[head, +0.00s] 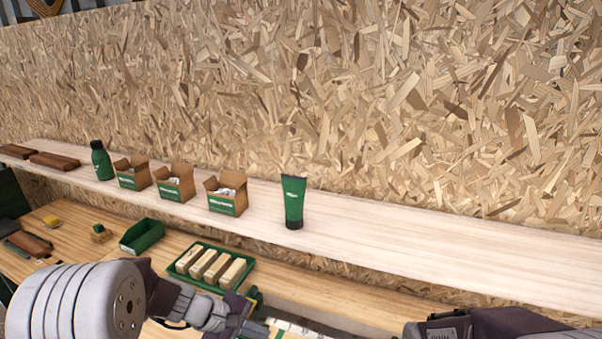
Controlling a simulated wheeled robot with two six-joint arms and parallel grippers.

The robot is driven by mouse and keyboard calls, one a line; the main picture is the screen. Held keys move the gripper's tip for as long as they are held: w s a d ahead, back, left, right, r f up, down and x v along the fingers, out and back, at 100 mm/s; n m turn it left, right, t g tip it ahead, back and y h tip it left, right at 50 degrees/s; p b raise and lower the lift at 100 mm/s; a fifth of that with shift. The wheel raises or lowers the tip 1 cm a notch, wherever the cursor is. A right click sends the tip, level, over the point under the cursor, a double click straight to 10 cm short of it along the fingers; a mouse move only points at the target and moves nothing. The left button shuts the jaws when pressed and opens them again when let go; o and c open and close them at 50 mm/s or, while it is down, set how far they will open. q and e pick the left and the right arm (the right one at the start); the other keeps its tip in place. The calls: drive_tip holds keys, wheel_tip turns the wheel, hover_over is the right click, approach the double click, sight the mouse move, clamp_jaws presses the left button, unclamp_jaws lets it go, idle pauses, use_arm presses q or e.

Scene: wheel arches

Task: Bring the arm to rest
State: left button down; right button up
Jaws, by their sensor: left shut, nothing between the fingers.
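My left arm (80,302) comes in from the lower left, its large grey joint closest to the camera. My left gripper (258,326) is at the bottom edge, in front of the workbench and below the shelf. It is shut and holds nothing; its tips are partly cut off by the frame. Part of my right arm (490,325) shows at the lower right; its gripper is out of view.
A shelf (400,236) runs along the chipboard wall, holding a green tube (293,201), open cartons (228,194), a green bottle (101,161) and brown boards (54,161). Below, the workbench (75,215) holds a green tray (184,264) with wooden blocks and a green bin (142,236). The shelf's right part is clear.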

use_arm(q)
drive_tip(key=s+f+m+g+y, duration=0.25)
drive_tip(key=s+m, duration=0.45)
drive_tip(key=s, duration=0.4)
drive_tip(key=s+a+f+m+y, duration=0.2)
drive_tip(key=a+m+y, duration=0.1)
drive_tip(key=a, duration=0.3)
drive_tip(key=shift+a+m+y+b, duration=0.3)
drive_tip(key=shift+m+y, duration=0.1)
drive_tip(key=shift+y, duration=0.15)
